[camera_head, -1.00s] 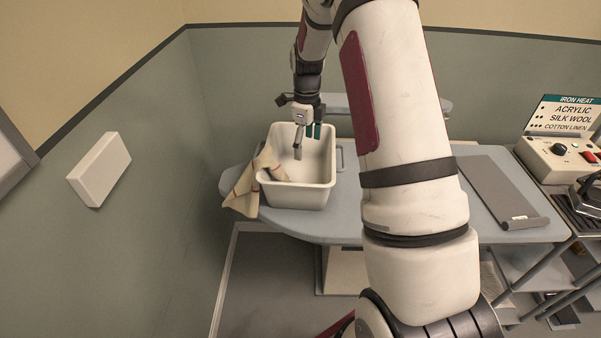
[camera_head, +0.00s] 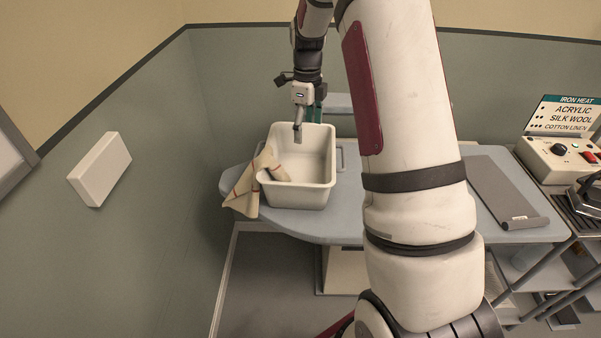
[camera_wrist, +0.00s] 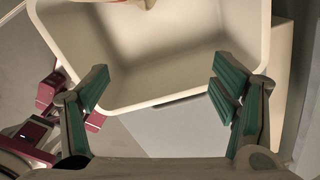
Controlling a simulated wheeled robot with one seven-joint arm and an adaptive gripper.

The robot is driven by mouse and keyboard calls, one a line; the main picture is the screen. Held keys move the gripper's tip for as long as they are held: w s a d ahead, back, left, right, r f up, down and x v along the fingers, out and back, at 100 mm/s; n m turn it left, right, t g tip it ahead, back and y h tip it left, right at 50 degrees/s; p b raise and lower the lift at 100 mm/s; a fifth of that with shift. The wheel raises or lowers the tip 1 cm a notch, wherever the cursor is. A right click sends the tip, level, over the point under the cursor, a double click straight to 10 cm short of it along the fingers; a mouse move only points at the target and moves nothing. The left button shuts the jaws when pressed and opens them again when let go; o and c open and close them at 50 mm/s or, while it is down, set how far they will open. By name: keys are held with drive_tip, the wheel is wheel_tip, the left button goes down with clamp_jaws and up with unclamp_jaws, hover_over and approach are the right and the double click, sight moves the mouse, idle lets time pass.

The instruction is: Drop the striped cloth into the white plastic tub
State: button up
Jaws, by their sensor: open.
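The cream cloth with dark stripes (camera_head: 246,191) is draped over the left wall of the white tub (camera_head: 313,195). One part of it lies inside the tub, and the rest hangs outside over the table's left end. A small bit of the cloth shows at the top edge of the wrist view (camera_wrist: 146,3). My gripper (camera_head: 298,132) is above the back part of the tub, empty and apart from the cloth. In the wrist view its green-padded fingers (camera_wrist: 162,90) stand wide apart, with the tub's rim (camera_wrist: 165,99) beyond them.
The tub stands at the left end of the grey-blue table (camera_head: 345,215). A dark grey mat (camera_head: 495,190) lies to the right, beside a control box (camera_head: 556,160) and an iron (camera_head: 590,190). The wall is close on the left.

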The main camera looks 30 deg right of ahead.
wheel_tip(320, 180, up, 10)
idle(0.4)
drive_tip(key=s+a+r+n+t, duration=0.3)
drive_tip(key=s+a+r+n, duration=0.8)
drive_tip(key=s+a+n, duration=0.15)
drive_tip(key=s+a+n+t, duration=0.1)
drive_tip(key=s+a+n, duration=0.2)
drive_tip(key=s+n, duration=0.5)
drive_tip(key=s+a+f+n+t, duration=0.1)
drive_tip(key=s+a+n, duration=0.3)
drive_tip(key=s+n, duration=0.4)
drive_tip(key=shift+s+a+f+n+t, duration=0.25)
drive_tip(key=shift+s+f+n+t, duration=0.1)
drive_tip(key=shift+n, duration=0.1)
